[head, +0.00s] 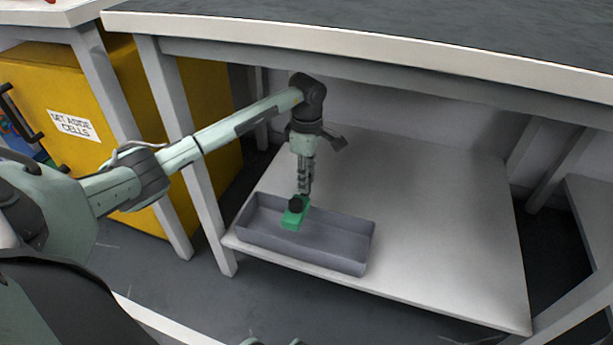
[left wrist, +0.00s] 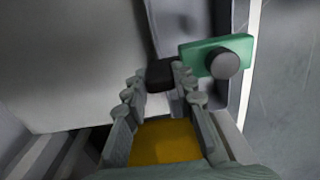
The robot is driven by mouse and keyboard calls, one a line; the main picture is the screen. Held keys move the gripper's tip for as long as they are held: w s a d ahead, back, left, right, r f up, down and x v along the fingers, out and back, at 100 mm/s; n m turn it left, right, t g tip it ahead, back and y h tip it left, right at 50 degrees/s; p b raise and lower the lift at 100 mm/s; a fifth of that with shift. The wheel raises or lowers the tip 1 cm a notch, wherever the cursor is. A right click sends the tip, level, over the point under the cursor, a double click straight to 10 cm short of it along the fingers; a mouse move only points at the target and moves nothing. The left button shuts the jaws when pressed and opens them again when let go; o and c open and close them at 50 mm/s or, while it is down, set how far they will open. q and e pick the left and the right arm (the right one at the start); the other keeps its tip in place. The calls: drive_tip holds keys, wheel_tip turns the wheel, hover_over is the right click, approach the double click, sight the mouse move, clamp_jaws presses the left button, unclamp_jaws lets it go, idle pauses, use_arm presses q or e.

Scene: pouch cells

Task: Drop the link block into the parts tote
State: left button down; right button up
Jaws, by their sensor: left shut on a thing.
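The link block (head: 293,218) is a green plate with dark round knobs. My left gripper (head: 303,192) points down and is shut on it. In the left wrist view, a black knob (left wrist: 160,74) sits between the fingertips of the gripper (left wrist: 160,82), and the green link block (left wrist: 203,52) with a grey knob sticks out to the right. The parts tote (head: 310,256) is a grey open tray on the low shelf. The block hangs over its left half; its exact height above the floor of the tote is unclear. My right gripper cannot be made out.
The pale low shelf (head: 430,210) is bare right of the tote. The dark-topped bench (head: 400,42) stands above it, with a white leg (head: 185,130) at the left. A yellow cabinet (head: 50,75) labelled "SET ASIDE CELLS" stands left.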

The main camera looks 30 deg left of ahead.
use_arm(q)
drive_tip(key=c, duration=1.2)
unclamp_jaws()
drive_tip(key=shift+o, duration=0.2)
drive_tip(key=shift+r, duration=3.75)
drive_tip(key=shift+a, duration=0.1)
